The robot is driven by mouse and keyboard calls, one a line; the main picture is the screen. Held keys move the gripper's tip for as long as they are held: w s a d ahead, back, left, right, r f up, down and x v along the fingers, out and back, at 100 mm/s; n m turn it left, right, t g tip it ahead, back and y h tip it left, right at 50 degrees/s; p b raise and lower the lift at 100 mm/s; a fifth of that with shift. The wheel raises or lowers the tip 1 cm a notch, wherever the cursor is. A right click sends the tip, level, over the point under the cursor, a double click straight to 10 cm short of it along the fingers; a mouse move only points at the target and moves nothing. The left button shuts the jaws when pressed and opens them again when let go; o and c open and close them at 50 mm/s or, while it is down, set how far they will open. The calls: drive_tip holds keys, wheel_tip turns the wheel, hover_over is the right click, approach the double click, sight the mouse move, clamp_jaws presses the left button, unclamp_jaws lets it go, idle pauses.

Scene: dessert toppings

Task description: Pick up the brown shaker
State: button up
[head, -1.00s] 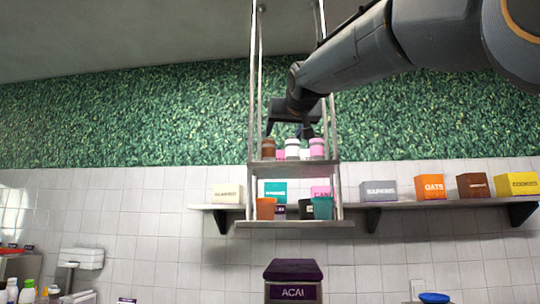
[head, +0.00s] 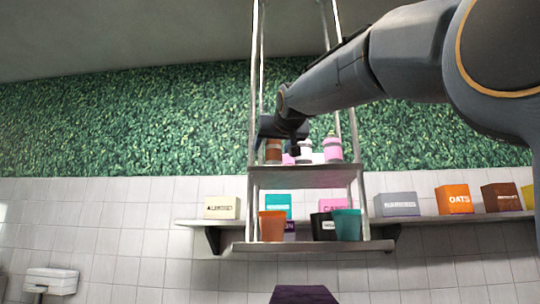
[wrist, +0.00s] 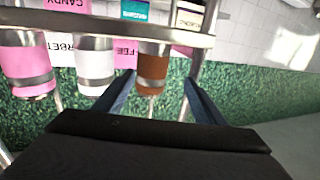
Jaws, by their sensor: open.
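The brown shaker (head: 273,154) stands on the upper shelf of the hanging metal rack (head: 305,173), at its left end. My gripper (head: 284,140) is in front of it and partly hides its upper part. In the wrist view, which is upside down, the brown shaker (wrist: 153,66) with its grey band lies between the two blue fingers of my gripper (wrist: 159,80). The fingers are open and hold nothing. I cannot tell whether the fingertips reach around the shaker or stop just short of it.
A white shaker (wrist: 95,62) and a pink shaker (head: 333,149) stand beside the brown one. The lower rack shelf holds an orange cup (head: 272,226) and a teal cup (head: 346,224). Behind is a wall shelf with labelled boxes, including an orange oats box (head: 454,199).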

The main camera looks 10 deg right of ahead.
sight(275, 147)
drive_tip(key=shift+w+d+r+p, duration=0.15)
drive_tip(key=shift+w+d+p, duration=0.2)
drive_tip(key=shift+w+d, duration=0.4)
drive_tip(key=w+p, duration=0.2)
drive_tip(key=w, duration=0.1)
drive_tip(key=shift+w+d+r+p, duration=0.15)
drive_tip(key=shift+w+r+p, duration=0.1)
drive_tip(key=shift+w+p, duration=0.15)
drive_tip(key=shift+w+f, duration=0.1)
drive_tip(key=shift+w, duration=0.4)
drive_tip(key=shift+c, duration=0.3)
drive_tip(key=c, duration=1.1)
drive_tip(key=shift+c, duration=0.2)
